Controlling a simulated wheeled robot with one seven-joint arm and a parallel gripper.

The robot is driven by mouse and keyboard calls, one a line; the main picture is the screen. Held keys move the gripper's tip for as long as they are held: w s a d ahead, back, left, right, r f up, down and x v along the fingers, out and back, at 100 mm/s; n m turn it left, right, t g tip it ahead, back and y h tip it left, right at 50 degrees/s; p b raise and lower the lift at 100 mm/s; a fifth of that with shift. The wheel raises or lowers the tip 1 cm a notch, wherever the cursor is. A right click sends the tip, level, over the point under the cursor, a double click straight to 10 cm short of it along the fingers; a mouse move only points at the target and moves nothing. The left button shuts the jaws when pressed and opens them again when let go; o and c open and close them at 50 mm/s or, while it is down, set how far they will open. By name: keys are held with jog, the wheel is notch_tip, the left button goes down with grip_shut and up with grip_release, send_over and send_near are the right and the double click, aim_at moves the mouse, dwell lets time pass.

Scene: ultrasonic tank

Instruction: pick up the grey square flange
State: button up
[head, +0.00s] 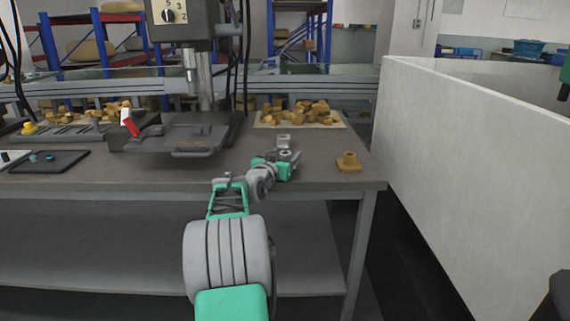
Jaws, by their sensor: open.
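A small light-grey squarish piece (283,139), which looks like the grey square flange, is on the worktable just beyond the end of my arm. My gripper (287,154) is small in the head view, right in front of this piece and low over the table. It is open. The grey of the gripper and the grey of the piece run together, so I cannot tell whether they touch or whether the piece lies between the fingers.
A brown-yellow flange (348,162) stands near the table's (110,178) right front corner. A drill press base (180,136) is to the left. A tray of brown parts (298,113) lies behind. A white partition (480,145) rises on the right.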

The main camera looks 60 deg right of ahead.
grip_shut()
dwell(0.5)
